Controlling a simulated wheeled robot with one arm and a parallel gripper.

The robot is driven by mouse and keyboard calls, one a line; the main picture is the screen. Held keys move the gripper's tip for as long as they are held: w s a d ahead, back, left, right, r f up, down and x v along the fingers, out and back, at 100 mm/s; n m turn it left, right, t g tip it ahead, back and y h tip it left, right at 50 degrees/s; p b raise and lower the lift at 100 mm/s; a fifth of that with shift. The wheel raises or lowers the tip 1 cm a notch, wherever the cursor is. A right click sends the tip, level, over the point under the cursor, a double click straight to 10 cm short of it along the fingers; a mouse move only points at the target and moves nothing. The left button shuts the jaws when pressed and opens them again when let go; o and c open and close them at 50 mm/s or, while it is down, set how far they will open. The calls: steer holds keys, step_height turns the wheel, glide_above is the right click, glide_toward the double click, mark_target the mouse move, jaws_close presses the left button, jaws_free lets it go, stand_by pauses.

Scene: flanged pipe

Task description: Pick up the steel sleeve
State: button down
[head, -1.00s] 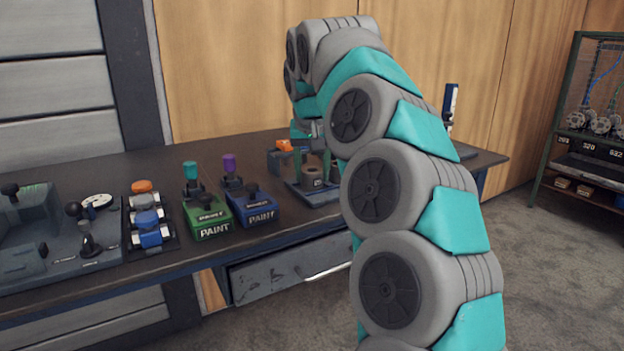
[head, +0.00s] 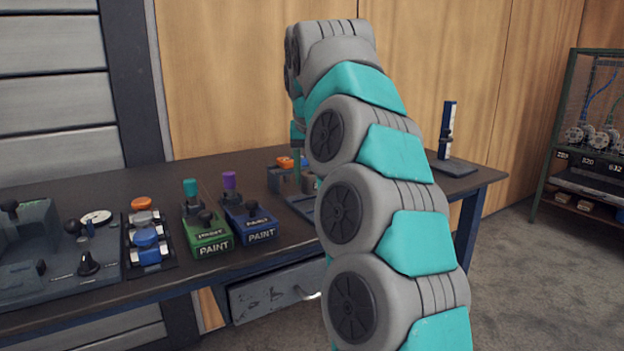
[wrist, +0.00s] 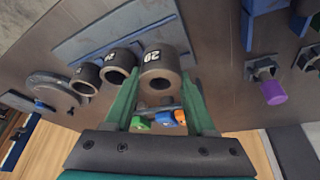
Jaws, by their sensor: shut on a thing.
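The steel sleeve (wrist: 160,66), a short dark grey tube marked "20", sits between the tips of my gripper (wrist: 161,82) in the wrist view. The two green fingers are shut on its sides. Two more grey sleeves stand to its left: a middle one (wrist: 118,66) with a white mark and a left one (wrist: 76,80). A blue-grey plate (wrist: 115,28) lies by them. In the head view my arm hides most of this; a green finger (head: 297,172) and part of a grey sleeve (head: 308,184) show. I cannot tell whether the held sleeve is clear of its support.
A green paint box (head: 208,236) and a blue paint box (head: 252,225) stand left of my arm on the dark workbench (head: 90,185). An orange-topped block (head: 287,163) is close by the sleeves. A blue upright stand (head: 448,130) is at the right end.

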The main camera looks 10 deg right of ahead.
steer(key=shift+r, duration=0.2)
steer(key=shift+s+r, duration=0.1)
steer(key=shift+s, duration=0.55)
steer(key=s+r+b, duration=0.1)
steer(key=s+b, duration=0.2)
steer(key=s, duration=1.1)
steer(key=shift+s+a+r+p, duration=0.1)
steer(key=shift+s+r+p, duration=0.1)
steer(key=shift+r+p, duration=0.95)
steer(key=shift+s+a+r+p, duration=0.15)
steer(key=shift+r+p, duration=0.3)
steer(key=shift+r, duration=1.25)
steer(key=shift+d+f, duration=0.1)
